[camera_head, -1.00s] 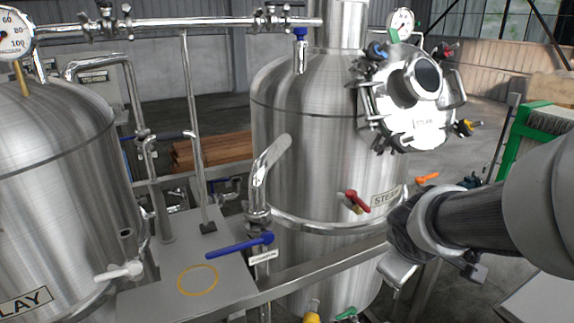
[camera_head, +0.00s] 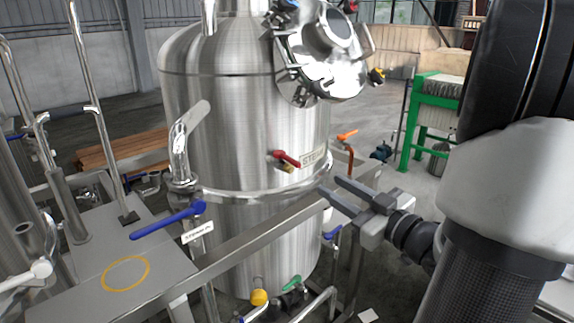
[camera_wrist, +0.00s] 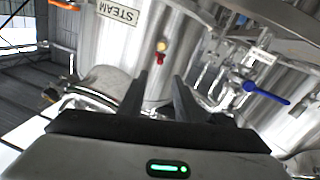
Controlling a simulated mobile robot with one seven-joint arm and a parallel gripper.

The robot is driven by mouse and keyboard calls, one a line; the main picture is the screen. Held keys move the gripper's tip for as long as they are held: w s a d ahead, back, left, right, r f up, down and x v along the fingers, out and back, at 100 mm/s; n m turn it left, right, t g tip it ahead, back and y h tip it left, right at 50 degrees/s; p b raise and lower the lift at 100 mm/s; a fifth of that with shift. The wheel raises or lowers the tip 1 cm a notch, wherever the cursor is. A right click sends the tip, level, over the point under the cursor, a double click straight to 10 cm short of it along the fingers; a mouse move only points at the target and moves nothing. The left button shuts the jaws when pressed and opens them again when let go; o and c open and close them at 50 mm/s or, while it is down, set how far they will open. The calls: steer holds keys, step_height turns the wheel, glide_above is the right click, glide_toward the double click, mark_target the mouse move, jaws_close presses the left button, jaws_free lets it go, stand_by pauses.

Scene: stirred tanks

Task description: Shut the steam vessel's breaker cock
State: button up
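The steam vessel (camera_head: 235,120) is a shiny steel tank with a STEAM label (camera_head: 313,157). Beside the label a small cock with a red lever (camera_head: 287,158) and brass body sticks out of its wall. No label naming a breaker cock is legible. In the wrist view the red cock (camera_wrist: 160,57) appears beyond and between my fingertips, under the upside-down STEAM label (camera_wrist: 118,13). My gripper (camera_head: 331,185) is open and empty, to the right of and below the red cock in the head view, apart from it. Its dark fingers (camera_wrist: 158,88) are spread in the wrist view.
A blue lever valve (camera_head: 170,221) stands at the left above a grey bench with a yellow ring (camera_head: 127,273). A metal rail (camera_head: 255,240) runs across the vessel's front. An orange handle (camera_head: 347,135) is behind at right. Yellow (camera_head: 259,297) and green (camera_head: 292,283) handles sit low.

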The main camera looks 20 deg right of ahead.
mark_target(293, 162)
steer(key=x, duration=1.6)
jaws_close()
